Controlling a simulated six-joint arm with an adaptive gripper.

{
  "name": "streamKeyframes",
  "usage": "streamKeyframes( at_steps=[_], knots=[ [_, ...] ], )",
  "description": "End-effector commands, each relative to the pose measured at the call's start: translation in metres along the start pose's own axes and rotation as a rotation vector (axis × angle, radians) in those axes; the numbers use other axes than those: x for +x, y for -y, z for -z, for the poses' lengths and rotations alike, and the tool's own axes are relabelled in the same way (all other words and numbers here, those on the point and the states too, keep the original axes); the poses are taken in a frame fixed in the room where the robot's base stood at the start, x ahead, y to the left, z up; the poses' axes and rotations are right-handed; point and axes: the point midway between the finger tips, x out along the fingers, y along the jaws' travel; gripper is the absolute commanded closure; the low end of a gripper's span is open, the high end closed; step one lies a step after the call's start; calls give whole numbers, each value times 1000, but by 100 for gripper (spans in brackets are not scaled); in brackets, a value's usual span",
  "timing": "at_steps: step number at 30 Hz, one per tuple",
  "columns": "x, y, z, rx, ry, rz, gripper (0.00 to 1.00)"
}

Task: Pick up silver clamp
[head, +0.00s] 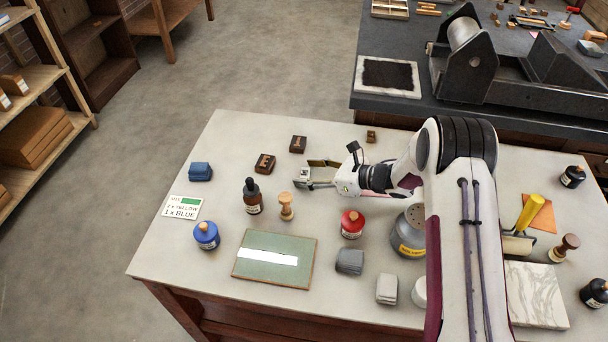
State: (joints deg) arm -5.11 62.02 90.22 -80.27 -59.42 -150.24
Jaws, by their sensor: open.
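My gripper (301,174) is over the left middle part of the pale table, reaching left from my white wrist. Its fingers are apart. Small silver-grey metal shows at and between the fingertips; I cannot tell whether part of it is the silver clamp or only my own fingers. No other silver clamp stands out clearly on the table. My arm covers part of the table's right half.
Dark letter blocks (265,164) lie left of my gripper. A brown dropper bottle (252,196), wooden stamp (286,206), red ink bottle (352,224), blue ink bottle (206,235) and green board (252,269) stand nearby. A dark press table (395,107) is behind.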

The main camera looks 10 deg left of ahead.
Motion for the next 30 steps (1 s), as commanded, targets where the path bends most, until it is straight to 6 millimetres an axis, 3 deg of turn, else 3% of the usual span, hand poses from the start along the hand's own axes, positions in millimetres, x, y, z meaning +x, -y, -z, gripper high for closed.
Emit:
streamKeyframes(
  at_steps=[11,16,30],
  knots=[
    [0,0,0,0,0,-1,48],
    [0,0,0,0,0,-1,90],
    [-2,0,-4,-1,0,0,90]
  ],
)
